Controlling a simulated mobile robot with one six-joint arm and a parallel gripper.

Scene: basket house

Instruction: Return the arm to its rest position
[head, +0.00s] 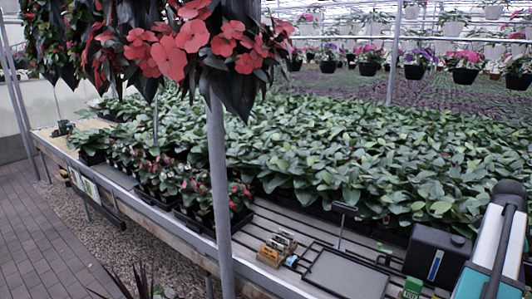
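My gripper does not show in the head view, so I cannot see its fingers or whether it holds anything. No part of the frame shows clearly how my arm is posed.
A long slatted bench (262,226) carries dense green potted plants (330,150). A grey tray (345,274), a black box (437,252) and small wooden blocks (277,247) lie on its near side. A grey post (219,190) stands in front. Brick paving (40,240) is clear at left.

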